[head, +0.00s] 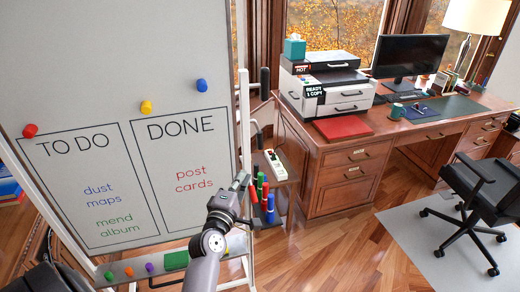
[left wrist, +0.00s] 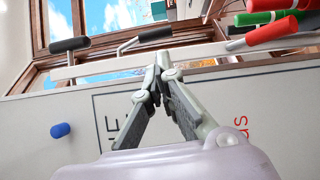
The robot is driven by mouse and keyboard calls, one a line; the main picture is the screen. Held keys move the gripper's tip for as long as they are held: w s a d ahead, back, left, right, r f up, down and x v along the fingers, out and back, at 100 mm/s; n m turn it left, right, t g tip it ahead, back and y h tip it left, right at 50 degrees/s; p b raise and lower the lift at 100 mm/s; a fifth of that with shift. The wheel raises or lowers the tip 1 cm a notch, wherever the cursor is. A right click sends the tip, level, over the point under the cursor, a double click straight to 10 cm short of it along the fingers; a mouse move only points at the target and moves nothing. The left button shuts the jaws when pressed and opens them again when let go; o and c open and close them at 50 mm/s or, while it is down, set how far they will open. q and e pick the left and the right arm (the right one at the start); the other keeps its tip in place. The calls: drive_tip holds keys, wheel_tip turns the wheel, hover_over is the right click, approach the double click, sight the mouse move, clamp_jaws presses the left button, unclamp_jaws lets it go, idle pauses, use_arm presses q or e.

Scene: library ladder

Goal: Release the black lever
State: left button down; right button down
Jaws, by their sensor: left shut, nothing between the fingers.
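Two black-gripped handles show at the right side of the whiteboard (head: 80,75). The upper black grip (head: 264,80) stands near the frame post. The lower black lever (head: 259,140) sits on a bent grey rod beside the post. In the left wrist view one black grip (left wrist: 70,45) is at the left and another (left wrist: 155,33) is above my fingertips; I cannot tell for sure which is the task's lever. My left gripper (head: 240,181) is shut and empty in front of the board's lower right edge. Its fingertips (left wrist: 157,76) appear apart from both grips. My right gripper is not in view.
Red, green and blue markers (head: 266,190) stand close to the right of my left gripper. A white power strip (head: 276,165) lies on a small shelf behind. A tray (head: 130,270) runs below the board. The desk (head: 350,150) and chair (head: 480,195) are farther right.

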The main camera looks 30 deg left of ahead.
sight(260, 145)
use_arm(q)
drive_tip(key=p+x, duration=0.2)
drive_tip(key=x, duration=1)
drive_tip(key=shift+w+r+p, duration=0.15)
drive_tip(key=shift+w+p, duration=0.15)
drive_tip(key=shift+p, duration=0.1)
drive_tip(key=shift+w+a, duration=0.2)
drive_tip(key=shift+w, duration=0.5)
